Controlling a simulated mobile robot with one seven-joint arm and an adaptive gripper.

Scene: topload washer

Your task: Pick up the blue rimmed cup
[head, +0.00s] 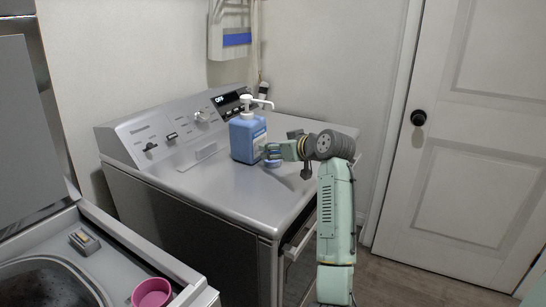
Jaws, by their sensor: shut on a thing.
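A small blue-edged thing, which looks like the blue rimmed cup (272,163), is at my gripper's tip, just right of the blue bottle on the washer top. Most of it is hidden by my gripper and the view is small. My gripper (268,152) reaches in from the right, low over the washer top, and is shut on this cup. I cannot tell whether the cup touches the surface.
A blue pump bottle (247,138) stands close to the left of my gripper. The washer top (215,187) is clear in front. A pink cup (152,292) and a small grey-yellow object (84,241) sit on the open washer at left. A white door (470,130) is at right.

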